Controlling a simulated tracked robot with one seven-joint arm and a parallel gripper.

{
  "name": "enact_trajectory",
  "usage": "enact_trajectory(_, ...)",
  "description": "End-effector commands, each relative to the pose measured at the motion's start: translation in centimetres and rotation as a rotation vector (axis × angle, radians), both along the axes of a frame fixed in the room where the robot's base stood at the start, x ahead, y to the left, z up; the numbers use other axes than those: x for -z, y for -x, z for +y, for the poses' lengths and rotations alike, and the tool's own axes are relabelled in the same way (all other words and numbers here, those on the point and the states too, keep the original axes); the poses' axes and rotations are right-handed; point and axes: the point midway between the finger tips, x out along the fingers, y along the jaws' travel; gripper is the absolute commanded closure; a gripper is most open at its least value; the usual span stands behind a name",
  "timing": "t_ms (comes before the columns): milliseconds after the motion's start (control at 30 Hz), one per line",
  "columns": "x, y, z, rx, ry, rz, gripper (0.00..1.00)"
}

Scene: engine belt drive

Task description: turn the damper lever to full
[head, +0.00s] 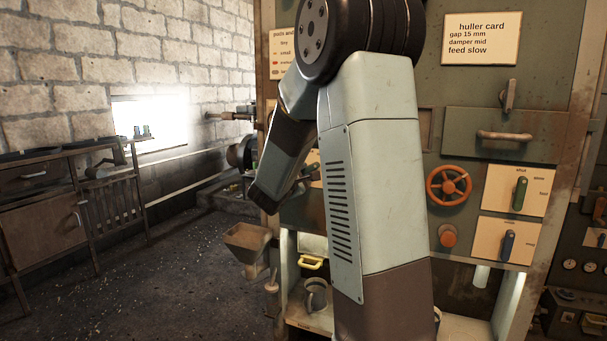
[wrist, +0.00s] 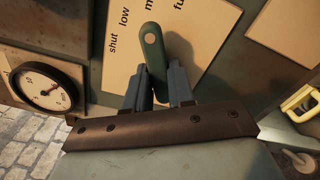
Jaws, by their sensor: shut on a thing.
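The damper lever (wrist: 153,55) is a dark green handle in the wrist view, standing in front of a cream plate (wrist: 118,70) marked "shut", "low", "m…" and "fu…"; the last two words are cut off. The lever's tip points toward the "m…" word, left of "fu…". My gripper (wrist: 160,84) has its two blue-grey fingers shut on the lever's lower part. In the head view my arm covers the lever, and only an edge of what may be its plate shows beside my gripper (head: 308,178).
A round dial (wrist: 46,88) is left of the plate in the wrist view. A yellow handle (head: 311,263) sits below my gripper in the head view. Right of my arm are an orange handwheel (head: 449,186), a green lever (head: 520,193) and a blue lever (head: 508,245).

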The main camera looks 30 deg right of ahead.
Motion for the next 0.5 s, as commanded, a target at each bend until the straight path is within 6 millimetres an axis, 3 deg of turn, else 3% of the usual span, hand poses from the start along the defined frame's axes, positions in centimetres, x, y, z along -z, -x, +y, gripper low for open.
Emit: enact_trajectory(500, 0.02, 0.07, 0.04, 0.005, -0.154, -0.192, 1.0)
